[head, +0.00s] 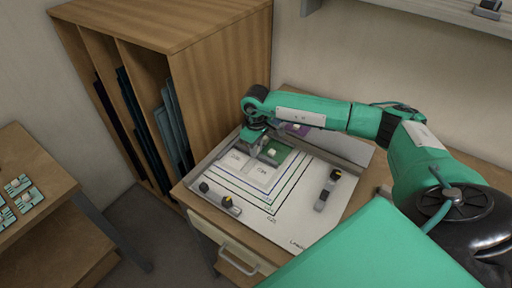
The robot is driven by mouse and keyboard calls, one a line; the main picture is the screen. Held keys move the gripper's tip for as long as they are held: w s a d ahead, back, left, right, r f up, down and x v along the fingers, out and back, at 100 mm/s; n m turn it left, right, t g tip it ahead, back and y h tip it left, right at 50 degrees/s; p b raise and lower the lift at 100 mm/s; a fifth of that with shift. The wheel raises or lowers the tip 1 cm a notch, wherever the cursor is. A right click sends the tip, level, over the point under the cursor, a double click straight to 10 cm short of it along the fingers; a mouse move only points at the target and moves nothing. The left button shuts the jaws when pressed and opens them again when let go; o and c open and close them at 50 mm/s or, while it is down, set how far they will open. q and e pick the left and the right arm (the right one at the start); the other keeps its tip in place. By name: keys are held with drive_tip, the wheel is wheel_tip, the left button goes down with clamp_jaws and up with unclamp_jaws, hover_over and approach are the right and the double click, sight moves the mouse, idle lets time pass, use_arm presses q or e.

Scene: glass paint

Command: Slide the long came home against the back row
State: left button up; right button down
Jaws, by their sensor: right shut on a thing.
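My right gripper (262,150) reaches down over the work board, at the left edge of a green glass pane (286,153). It is shut on a thin grey piece, seemingly the long came; the fingers and wrist hide most of it, so its length and ends cannot be told. A purple pane (299,130) lies behind the green one, partly under the arm. A pale knob stands on the green pane. The white drawing sheet (300,206) with nested coloured outlines lies in front. My left gripper is not in view.
A grey fence (340,149) edges the board's back. A wooden rack (212,75) with upright glass sheets stands behind left. Small panes lie on the left table (28,193).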

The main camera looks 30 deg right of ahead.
drive_tip(key=shift+f+b, duration=0.15)
drive_tip(key=shift+b, duration=0.45)
idle(1.2)
drive_tip(key=shift+d+b, duration=0.3)
drive_tip(key=shift+b, duration=0.05)
idle(0.9)
drive_tip(key=c, duration=1.2)
unclamp_jaws()
drive_tip(key=shift+r+p, duration=1.1)
drive_tip(key=shift+r, duration=2.4)
drive_tip(key=shift+w, duration=0.1)
